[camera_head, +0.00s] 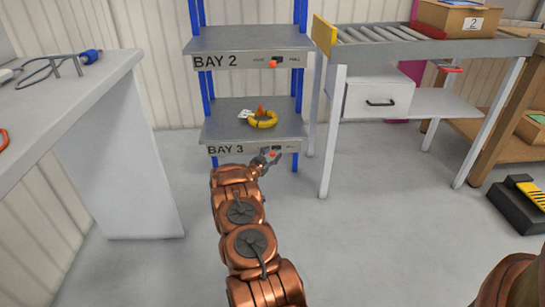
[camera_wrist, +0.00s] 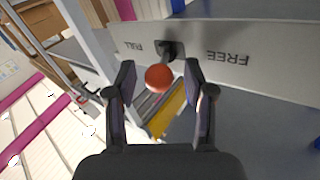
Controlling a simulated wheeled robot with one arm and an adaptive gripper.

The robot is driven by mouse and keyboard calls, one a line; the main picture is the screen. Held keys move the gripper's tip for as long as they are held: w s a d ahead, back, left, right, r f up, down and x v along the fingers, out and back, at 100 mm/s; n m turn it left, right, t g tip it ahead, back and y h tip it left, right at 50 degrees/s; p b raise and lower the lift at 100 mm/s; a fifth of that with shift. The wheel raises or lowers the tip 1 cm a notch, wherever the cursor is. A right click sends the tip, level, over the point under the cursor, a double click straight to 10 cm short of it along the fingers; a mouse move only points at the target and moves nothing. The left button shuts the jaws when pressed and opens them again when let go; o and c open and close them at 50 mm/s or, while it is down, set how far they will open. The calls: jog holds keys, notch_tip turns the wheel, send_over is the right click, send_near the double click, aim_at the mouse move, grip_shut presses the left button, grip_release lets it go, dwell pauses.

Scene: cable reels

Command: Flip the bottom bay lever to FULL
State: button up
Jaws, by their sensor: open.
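The bottom bay is the lower grey shelf marked BAY 3 (camera_head: 225,150). Its lever has a red ball knob (camera_head: 273,154) on the front edge, right of the label. In the wrist view the red knob (camera_wrist: 158,78) stands on a dark stem from a slot between the words FULL and FREE, which appear upside down. My gripper (camera_head: 265,161) is at this lever, its fingers open on either side of the knob, with visible gaps. Which setting the lever is in, I cannot tell for sure.
BAY 2 (camera_head: 222,62) is the shelf above, with its own red-knobbed lever (camera_head: 273,62). A yellow ring-shaped reel (camera_head: 262,119) lies on the bottom shelf. A roller conveyor table (camera_head: 400,42) stands right, a white bench (camera_head: 75,75) left. Floor between them is clear.

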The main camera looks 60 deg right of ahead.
jog(key=shift+d, duration=0.2)
grip_shut()
dwell(0.4)
